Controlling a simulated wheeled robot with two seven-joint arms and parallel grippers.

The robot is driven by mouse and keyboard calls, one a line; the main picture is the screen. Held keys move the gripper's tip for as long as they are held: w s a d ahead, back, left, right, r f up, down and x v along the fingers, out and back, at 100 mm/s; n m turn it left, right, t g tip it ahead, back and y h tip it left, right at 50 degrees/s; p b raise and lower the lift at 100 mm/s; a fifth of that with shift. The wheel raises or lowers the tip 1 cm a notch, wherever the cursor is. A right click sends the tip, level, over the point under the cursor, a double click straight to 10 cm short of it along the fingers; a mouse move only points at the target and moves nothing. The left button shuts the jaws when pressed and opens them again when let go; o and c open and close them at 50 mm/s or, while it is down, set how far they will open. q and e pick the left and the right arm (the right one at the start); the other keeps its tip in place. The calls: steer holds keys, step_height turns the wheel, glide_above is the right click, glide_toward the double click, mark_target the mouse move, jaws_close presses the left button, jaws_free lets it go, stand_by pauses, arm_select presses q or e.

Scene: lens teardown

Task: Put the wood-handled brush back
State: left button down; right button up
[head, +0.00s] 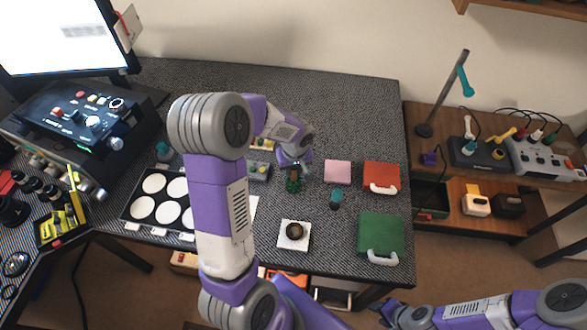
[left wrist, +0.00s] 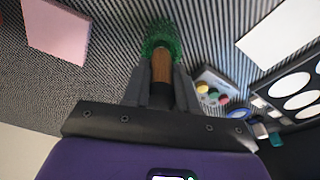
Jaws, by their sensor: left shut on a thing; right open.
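My left gripper (head: 293,166) is shut on the wood-handled brush (head: 294,184), over the middle of the dark woven work table. In the left wrist view the brown wooden handle (left wrist: 162,68) sits between the two fingers, and the green bristles (left wrist: 161,40) point away from the gripper. I cannot tell whether the bristles touch the table. The handle is mostly hidden by the gripper in the head view. My right gripper (head: 388,311) is open and empty at the bottom, off the front of the table.
A teal-topped item (head: 336,197) stands close to the brush's right. Around it are a pink pad (head: 338,171), a red case (head: 380,174), a green case (head: 379,232) and a white square with a lens ring (head: 294,244). A tray of white discs (head: 128,212) lies left.

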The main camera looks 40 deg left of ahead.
arm_select(q)
steer(key=c, duration=0.9)
jaws_free()
steer(key=shift+f, duration=0.1)
steer(key=shift+r, duration=0.2)
step_height(320, 180, up, 12)
steer(key=s+d+p, duration=0.1)
steer(key=p, duration=0.2)
steer(key=shift+d, duration=0.2)
